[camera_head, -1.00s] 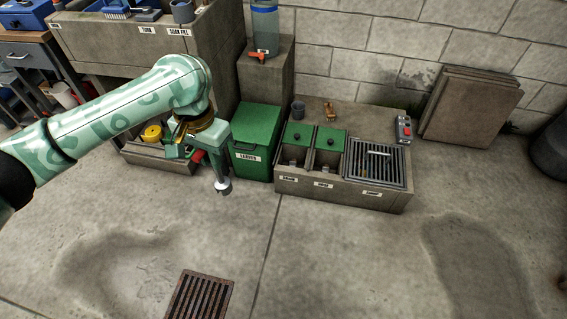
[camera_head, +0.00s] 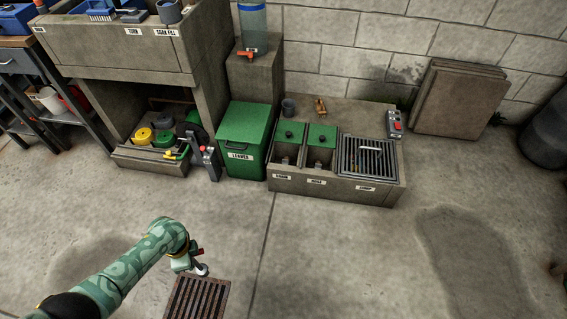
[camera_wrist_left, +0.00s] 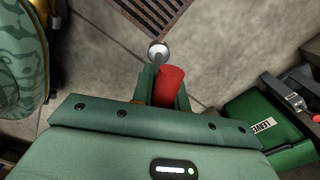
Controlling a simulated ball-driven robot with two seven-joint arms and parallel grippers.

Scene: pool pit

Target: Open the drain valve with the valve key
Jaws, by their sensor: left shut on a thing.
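My left gripper (camera_head: 188,262) hangs low over the floor at the bottom of the head view. It is shut on the valve key (camera_wrist_left: 172,84). The key's red grip shows between the fingers in the left wrist view, and its round metal end sticks out past them toward the floor grate (camera_head: 196,299). The rusty slatted grate also shows at the top of the wrist view (camera_wrist_left: 154,14). No drain valve is clearly visible. My right gripper is out of view.
A green lidded bin (camera_head: 243,140) labelled LEAVES stands by the wall. Beside it is a low concrete trough (camera_head: 330,188) with green lids and a metal grille (camera_head: 367,157). A red-button box (camera_head: 395,124) sits at its back. The floor between trough and grate is clear.

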